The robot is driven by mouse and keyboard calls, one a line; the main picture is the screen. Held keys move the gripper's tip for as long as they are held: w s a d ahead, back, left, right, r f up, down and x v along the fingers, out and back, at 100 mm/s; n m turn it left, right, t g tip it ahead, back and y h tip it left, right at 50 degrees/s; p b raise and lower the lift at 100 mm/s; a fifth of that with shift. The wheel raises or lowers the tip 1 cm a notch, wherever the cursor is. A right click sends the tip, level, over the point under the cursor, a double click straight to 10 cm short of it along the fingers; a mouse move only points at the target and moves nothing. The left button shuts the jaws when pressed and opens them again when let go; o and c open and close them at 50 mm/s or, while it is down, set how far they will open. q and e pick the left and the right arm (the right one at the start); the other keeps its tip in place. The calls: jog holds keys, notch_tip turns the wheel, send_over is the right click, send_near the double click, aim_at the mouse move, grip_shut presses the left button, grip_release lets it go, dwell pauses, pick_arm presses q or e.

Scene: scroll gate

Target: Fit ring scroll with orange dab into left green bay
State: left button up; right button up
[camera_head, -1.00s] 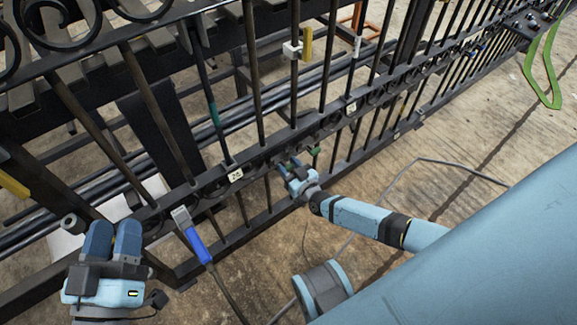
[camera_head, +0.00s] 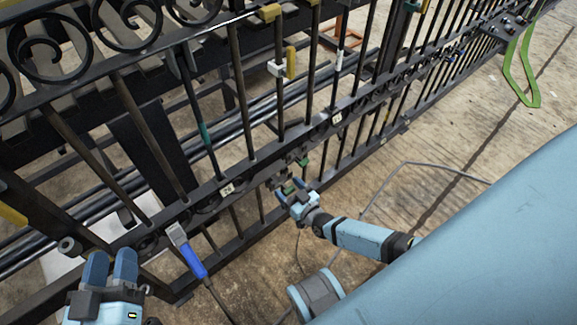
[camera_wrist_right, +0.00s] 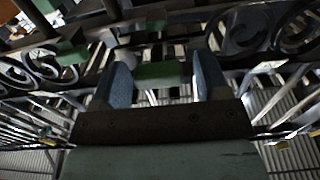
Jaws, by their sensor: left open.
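My left gripper (camera_head: 111,264) is at the lower left in the head view, its blue fingers apart and empty, near the gate. My right gripper (camera_head: 291,186) is at the lower rail near the middle. In the right wrist view its fingers (camera_wrist_right: 164,75) stand well apart, with a green block (camera_wrist_right: 158,76) showing between or behind them; I cannot tell whether they grip anything. Another green block (camera_wrist_right: 70,53) is to its left. A green piece (camera_head: 302,162) shows on the gate just beyond the gripper. A ring scroll with an orange dab cannot be made out for sure.
The black gate (camera_head: 250,178) with scrolls and bars runs diagonally across the view. A blue-handled tool (camera_head: 192,261) hangs at its lower rail. A grey cable (camera_head: 430,165) lies on the floor. A green loop (camera_head: 519,70) hangs at the upper right.

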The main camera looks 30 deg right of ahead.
jog(key=shift+s, duration=0.35)
pick_arm(q)
notch_tip(320, 180, down, 6)
jog(key=s+a+g+y+p, duration=0.1)
jog(key=a+g+y+p, duration=0.1)
jog(key=p, duration=0.1)
jog(key=shift+a+g, duration=0.2)
jog(key=shift+g, duration=0.2)
pick_arm(e)
jog(key=s+d, duration=0.2)
jog(key=s, duration=1.1)
pick_arm(q)
jog(key=shift+r, duration=0.1)
